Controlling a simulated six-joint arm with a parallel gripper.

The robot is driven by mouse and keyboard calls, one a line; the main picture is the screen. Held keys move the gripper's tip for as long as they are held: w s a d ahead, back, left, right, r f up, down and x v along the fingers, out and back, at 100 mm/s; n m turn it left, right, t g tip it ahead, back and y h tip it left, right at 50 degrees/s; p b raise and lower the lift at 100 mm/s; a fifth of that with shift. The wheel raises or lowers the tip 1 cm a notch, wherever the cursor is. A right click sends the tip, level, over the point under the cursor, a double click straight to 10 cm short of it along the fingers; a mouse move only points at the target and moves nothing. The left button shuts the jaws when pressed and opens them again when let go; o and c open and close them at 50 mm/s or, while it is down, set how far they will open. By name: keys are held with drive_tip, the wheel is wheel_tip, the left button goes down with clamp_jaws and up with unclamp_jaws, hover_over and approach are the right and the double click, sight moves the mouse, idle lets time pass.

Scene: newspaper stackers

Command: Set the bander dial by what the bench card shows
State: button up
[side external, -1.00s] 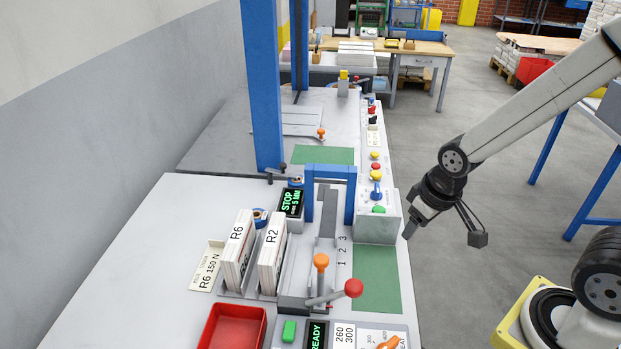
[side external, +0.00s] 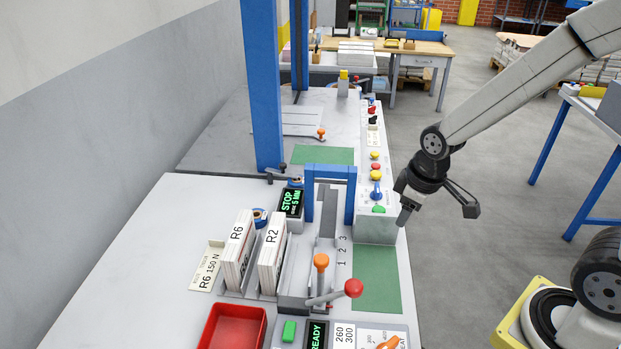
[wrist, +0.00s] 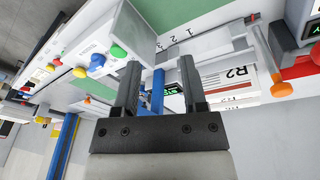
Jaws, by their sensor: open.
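The bench card (side external: 208,268), reading "R6 150 N", lies flat at the bench's left, partly covered by the R6 bundle. A blue dial (side external: 376,191) is on the white control box beside the blue arch, behind a green button (side external: 379,210); the dial also shows in the wrist view (wrist: 97,61). An orange pointer knob (side external: 390,342) is on the front panel, cut by the frame. I cannot tell which is the bander dial. My gripper (side external: 437,212) is open and empty, right of the control box; its fingers (wrist: 160,82) show nothing between them.
Bundles R6 (side external: 236,252) and R2 (side external: 272,255) stand upright in a rack. An orange-topped lever (side external: 321,262) and a red-knobbed lever (side external: 353,288) rise nearby. The blue arch (side external: 331,171) stands behind. A red tray (side external: 214,334) is in front.

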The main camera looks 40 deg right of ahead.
drive_tip(key=w+d+n+g, duration=0.1)
drive_tip(key=w+d+n, duration=0.3)
drive_tip(key=w+n, duration=0.55)
drive_tip(key=n+g, duration=0.1)
drive_tip(key=n, duration=1.1)
approach(378, 187)
drive_tip(key=shift+s+a+f+m, duration=0.25)
drive_tip(key=shift+s+a+f, duration=0.15)
drive_tip(key=shift+a+f, duration=0.3)
drive_tip(key=shift+w+d+f+n, duration=0.1)
drive_tip(key=shift+w+d+n, duration=0.2)
drive_tip(key=shift+n, duration=0.25)
drive_tip(key=shift+w+d+f+n, duration=0.1)
drive_tip(key=shift+w+d+n, duration=0.1)
drive_tip(key=shift+d+n, duration=0.25)
drive_tip(key=shift+a+f, duration=0.15)
drive_tip(key=shift+f, duration=3.75)
clamp_jaws()
